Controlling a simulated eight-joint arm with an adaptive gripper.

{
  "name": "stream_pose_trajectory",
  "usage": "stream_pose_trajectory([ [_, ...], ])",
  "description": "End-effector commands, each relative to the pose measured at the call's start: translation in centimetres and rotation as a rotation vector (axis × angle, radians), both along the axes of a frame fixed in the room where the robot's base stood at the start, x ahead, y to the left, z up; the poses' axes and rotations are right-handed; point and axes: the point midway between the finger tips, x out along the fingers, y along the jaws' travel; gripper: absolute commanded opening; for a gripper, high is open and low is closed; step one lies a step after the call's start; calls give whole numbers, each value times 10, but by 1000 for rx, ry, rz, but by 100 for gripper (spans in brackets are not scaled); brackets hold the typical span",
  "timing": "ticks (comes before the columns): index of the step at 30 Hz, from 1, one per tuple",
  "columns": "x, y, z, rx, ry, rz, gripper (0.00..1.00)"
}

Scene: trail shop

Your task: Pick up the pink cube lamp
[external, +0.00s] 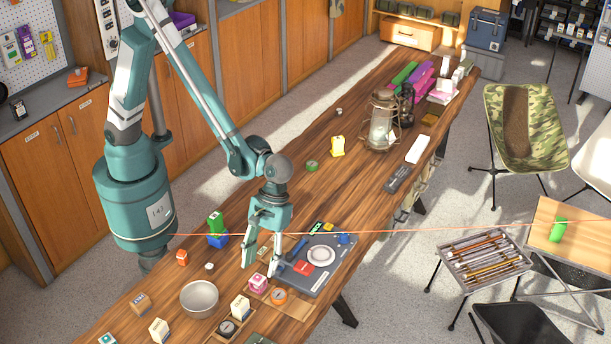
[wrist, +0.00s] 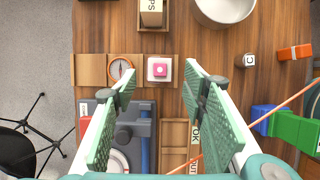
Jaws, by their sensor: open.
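The pink cube lamp (external: 258,283) is a small pink cube on a pale base, sitting on a wooden strip on the bench. In the wrist view the lamp (wrist: 159,70) shows between the fingertips, with clear space on both sides. My gripper (external: 260,268) points down close to the lamp, a little behind it in the external view. In the wrist view my gripper (wrist: 160,78) has its two green fingers spread wide with nothing between the pads. I cannot tell the exact height of the tips above the lamp.
An orange compass (external: 279,296) sits beside the lamp. A metal bowl (external: 199,298) is to the left. A grey tool panel (external: 325,258) is to the right. A green block (external: 216,222) and blue block (external: 218,240) stand behind. An orange cord crosses the view.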

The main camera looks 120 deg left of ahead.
Motion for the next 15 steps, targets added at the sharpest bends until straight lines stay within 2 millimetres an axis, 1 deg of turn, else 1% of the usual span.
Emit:
stream_pose_trajectory([
  [3, 0, -3, -6, 0, 0, 0, 43],
  [15, 0, -3, -8, 0, 0, 0, 43],
])
